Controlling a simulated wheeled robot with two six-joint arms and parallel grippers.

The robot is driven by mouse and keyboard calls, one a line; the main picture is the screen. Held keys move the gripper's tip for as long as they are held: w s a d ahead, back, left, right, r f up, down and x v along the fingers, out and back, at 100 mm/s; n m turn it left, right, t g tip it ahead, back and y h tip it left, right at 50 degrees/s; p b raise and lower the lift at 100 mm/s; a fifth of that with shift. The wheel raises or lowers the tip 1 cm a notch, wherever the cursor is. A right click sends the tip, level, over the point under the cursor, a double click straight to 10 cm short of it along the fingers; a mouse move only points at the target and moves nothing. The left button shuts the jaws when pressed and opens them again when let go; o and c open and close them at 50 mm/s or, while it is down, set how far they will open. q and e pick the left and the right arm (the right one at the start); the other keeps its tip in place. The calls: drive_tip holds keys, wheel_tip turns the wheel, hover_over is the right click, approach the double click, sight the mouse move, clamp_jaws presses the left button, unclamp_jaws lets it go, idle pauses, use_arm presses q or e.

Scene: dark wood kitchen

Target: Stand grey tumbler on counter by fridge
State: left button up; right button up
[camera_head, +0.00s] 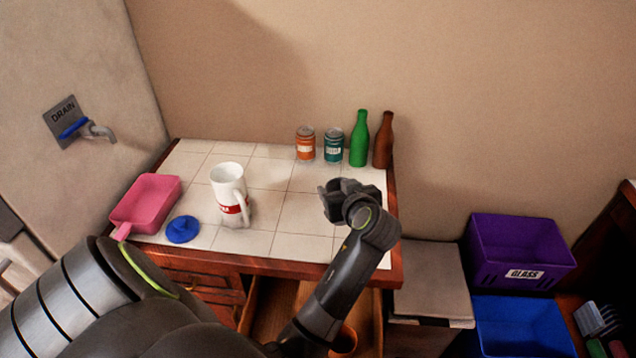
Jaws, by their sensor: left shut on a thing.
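My left gripper (336,192) is over the right part of a white-tiled counter (285,235) with a wooden edge. It is shut on a dark grey thing that blends with its fingers. This looks like the grey tumbler, but its outline is mostly hidden, and I cannot tell whether it touches the tiles. No fridge can be made out for certain. My right gripper is not in view.
A white mug (229,190), pink dustpan-like tray (146,201) and blue lid (183,229) are on the left tiles. Two cans (333,146), a green bottle (359,142) and a brown bottle (383,142) line the back. Purple (515,262) and blue crates (520,325) stand right.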

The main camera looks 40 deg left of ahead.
use_arm(q)
wheel_tip(320, 180, down, 4)
drive_tip(key=shift+f+p, duration=0.6)
drive_tip(key=shift+f, duration=1.35)
drive_tip(key=shift+f, duration=0.1)
drive_tip(key=o, duration=0.5)
drive_tip(key=shift+f, duration=0.1)
drive_tip(key=o, duration=0.5)
drive_tip(key=shift+c, duration=0.2)
